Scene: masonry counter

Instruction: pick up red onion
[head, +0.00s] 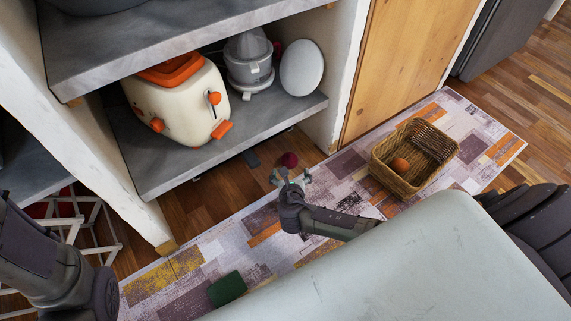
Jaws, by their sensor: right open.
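The red onion (289,159) is a small, dark red round thing on the wooden floor, just beyond the rug's edge and in front of the lower shelf. My right gripper (290,177) is low over the rug's far edge, with its fingers spread open. The onion shows just past the fingertips; I cannot tell whether they touch it. Part of my left arm shows at the lower left, but its gripper is out of view.
A wicker basket (380,174) holding an orange round item (400,164) stands on the patterned rug (205,258). A green block (227,289) lies on the rug. The shelf (180,168) above the floor holds a toaster (180,100), a juicer (249,66) and a white plate (301,68).

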